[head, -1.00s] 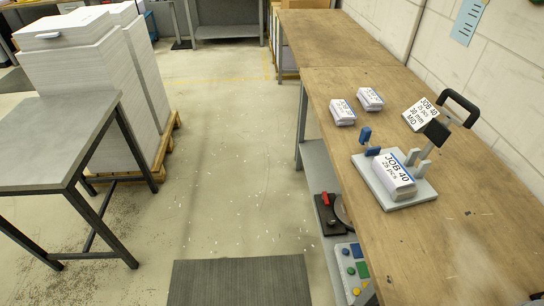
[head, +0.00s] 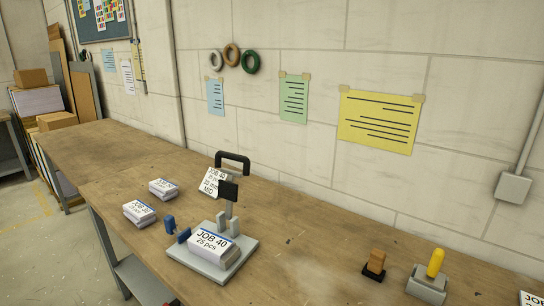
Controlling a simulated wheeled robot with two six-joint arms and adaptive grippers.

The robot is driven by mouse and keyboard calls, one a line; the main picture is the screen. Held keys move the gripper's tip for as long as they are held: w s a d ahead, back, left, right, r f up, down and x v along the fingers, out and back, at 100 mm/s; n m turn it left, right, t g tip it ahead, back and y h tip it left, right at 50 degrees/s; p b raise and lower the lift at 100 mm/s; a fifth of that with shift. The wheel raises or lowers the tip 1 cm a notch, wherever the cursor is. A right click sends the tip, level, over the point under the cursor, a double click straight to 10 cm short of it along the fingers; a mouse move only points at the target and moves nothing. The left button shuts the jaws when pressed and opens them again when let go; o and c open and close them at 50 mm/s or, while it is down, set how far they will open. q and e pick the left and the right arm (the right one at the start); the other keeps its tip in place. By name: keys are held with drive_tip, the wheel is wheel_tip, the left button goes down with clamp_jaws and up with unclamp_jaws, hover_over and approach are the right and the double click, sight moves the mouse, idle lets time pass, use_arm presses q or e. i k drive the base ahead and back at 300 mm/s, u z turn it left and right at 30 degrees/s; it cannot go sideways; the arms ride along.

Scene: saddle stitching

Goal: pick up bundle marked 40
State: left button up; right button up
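A white paper bundle marked JOB 40, 25 pcs (head: 212,250) lies on a grey jig plate (head: 250,246) on the wooden bench. The jig has a dark-headed upright post and light grey and blue blocks around the bundle. Behind it stands a tilted white card marked JOB 40, 25 pcs, 30 mm, MID (head: 211,183). Two smaller labelled bundles lie to the left, the nearer one (head: 139,213) and the farther one (head: 163,188); their labels are too small to read surely. Neither of my grippers is in view.
The wooden bench (head: 330,255) runs along a white block wall. A black handle (head: 233,161) stands behind the jig. A wooden block (head: 374,265) and a yellow-handled tool in a grey holder (head: 433,272) are at right. Bench space between jig and block is clear.

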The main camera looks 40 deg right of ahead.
sight(212, 246)
drive_tip(key=z, duration=1.2)
